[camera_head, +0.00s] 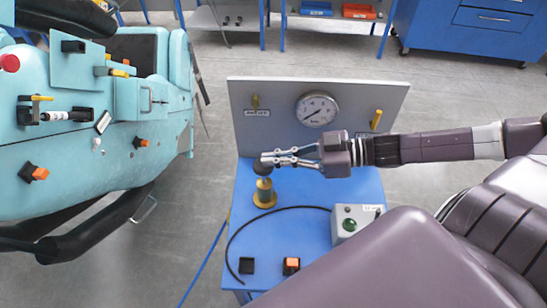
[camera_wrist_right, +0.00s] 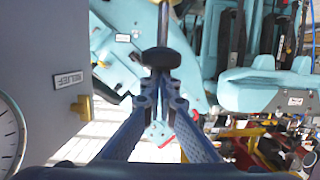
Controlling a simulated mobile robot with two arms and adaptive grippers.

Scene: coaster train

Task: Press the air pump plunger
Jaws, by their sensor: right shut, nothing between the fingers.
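The air pump stands on the blue table (camera_head: 290,230), with a brass base (camera_head: 264,195) and a black plunger knob (camera_head: 261,169) on top. My right gripper (camera_head: 266,160) reaches in from the right. Its fingers are shut and empty, with the tips right at the knob, over its upper side in the head view. In the right wrist view the black knob (camera_wrist_right: 162,60) shows just beyond the closed fingertips (camera_wrist_right: 160,82). I cannot tell whether they touch it. My left gripper is not in view.
A grey panel (camera_head: 240,100) with a dial gauge (camera_head: 317,109) and yellow valve handles rises behind the pump. A grey box with a green button (camera_head: 349,225), a black hose and an orange-topped block (camera_head: 291,265) are on the table. A teal coaster car (camera_head: 100,170) stands left.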

